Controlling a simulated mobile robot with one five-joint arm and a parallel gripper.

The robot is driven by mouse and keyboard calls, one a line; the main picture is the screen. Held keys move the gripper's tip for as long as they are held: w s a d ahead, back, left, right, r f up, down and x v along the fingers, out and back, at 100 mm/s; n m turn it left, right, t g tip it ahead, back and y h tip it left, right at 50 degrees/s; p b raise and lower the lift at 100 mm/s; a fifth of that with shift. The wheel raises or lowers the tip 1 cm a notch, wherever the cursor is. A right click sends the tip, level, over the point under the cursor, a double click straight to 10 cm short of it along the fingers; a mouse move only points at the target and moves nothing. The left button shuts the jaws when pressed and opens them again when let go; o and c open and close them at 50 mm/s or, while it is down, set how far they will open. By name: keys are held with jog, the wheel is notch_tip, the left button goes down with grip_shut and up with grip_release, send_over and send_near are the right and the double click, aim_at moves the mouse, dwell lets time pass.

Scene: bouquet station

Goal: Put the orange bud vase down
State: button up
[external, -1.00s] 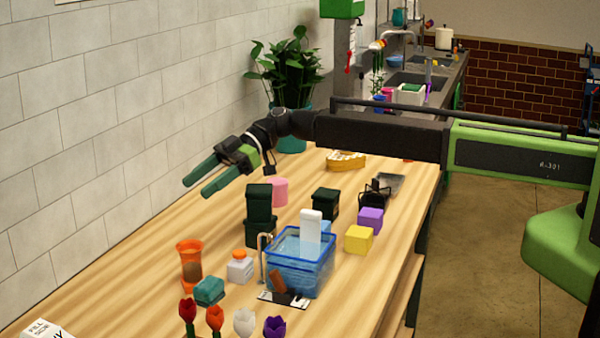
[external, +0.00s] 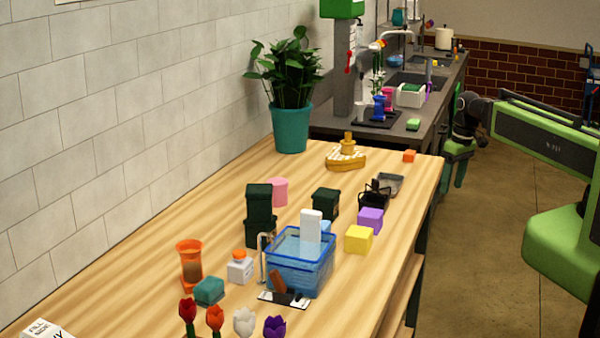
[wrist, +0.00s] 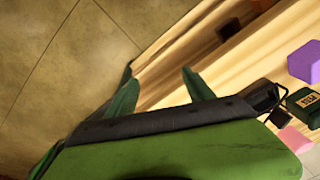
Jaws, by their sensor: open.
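The orange bud vase (external: 190,264) stands upright on the wooden table at the left in the external view, with brown contents showing inside. Nothing holds it. My gripper (external: 452,178) is open and empty, off the right side of the table and far from the vase. In the wrist view my two green fingers (wrist: 160,88) are apart with nothing between them, near the table's edge. The vase does not show in the wrist view.
A teal block (external: 209,291) and a white jar with an orange lid (external: 240,268) stand close to the vase. A blue basin (external: 300,272) and dark green bins (external: 259,215) stand farther right. The table left of the vase is clear.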

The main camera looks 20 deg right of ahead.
jog(key=s+d+m, duration=0.1)
jog(key=s+d+m+h, duration=0.1)
jog(key=m, duration=0.1)
jog(key=shift+s+m+g, duration=0.1)
jog(key=shift+m+g, duration=0.2)
jog(key=shift+g, duration=0.1)
jog(key=shift+o, duration=0.5)
